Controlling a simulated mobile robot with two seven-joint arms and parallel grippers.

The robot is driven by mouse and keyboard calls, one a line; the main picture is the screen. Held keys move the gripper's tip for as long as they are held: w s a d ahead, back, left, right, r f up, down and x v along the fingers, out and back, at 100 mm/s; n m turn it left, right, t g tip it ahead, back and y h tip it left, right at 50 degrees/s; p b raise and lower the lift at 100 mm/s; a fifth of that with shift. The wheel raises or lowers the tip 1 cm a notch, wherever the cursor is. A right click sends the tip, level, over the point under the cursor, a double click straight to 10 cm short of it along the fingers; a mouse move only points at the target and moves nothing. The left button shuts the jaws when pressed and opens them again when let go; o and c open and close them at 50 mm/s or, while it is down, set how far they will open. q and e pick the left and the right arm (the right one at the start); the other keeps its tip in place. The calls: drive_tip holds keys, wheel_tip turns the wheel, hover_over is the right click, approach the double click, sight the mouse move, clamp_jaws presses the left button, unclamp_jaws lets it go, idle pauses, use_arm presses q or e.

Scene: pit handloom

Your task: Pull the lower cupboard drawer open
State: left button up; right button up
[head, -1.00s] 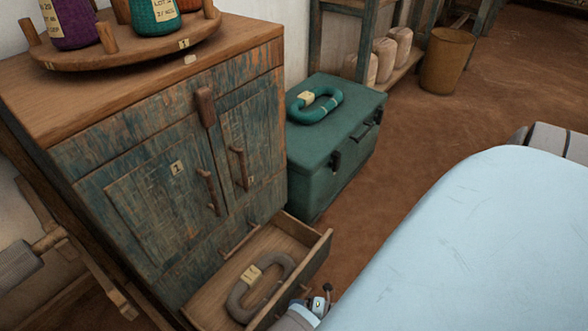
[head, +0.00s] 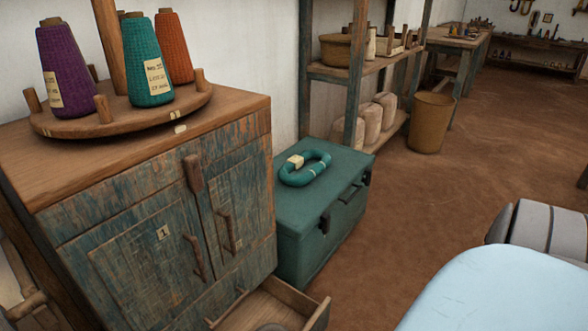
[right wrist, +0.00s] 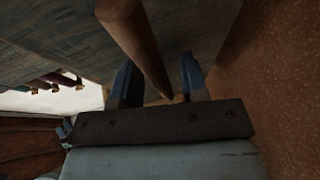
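The wooden cupboard (head: 150,220) stands at the left in the head view, with weathered blue-green doors. Its lower drawer (head: 292,298) juts out at the bottom and stands open. Only the drawer's upper part shows; the picture edge cuts off the rest. Neither gripper shows in the head view.
A green chest (head: 325,215) with a teal yarn skein (head: 304,170) on top stands close right of the cupboard. A round wooden stand (head: 125,118) with yarn cones sits on the cupboard. A bin (head: 432,122) stands farther back. Brown floor (head: 410,215) is clear in the middle.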

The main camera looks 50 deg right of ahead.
use_arm(q)
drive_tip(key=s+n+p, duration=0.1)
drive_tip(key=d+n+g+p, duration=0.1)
drive_tip(key=p, duration=0.1)
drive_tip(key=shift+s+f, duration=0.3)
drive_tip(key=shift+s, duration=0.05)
use_arm(e)
drive_tip(key=v, duration=1.3)
drive_tip(key=shift+s+d, duration=0.2)
drive_tip(key=shift+s, duration=0.15)
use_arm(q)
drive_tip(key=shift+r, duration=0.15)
use_arm(e)
drive_tip(key=shift+r, duration=0.1)
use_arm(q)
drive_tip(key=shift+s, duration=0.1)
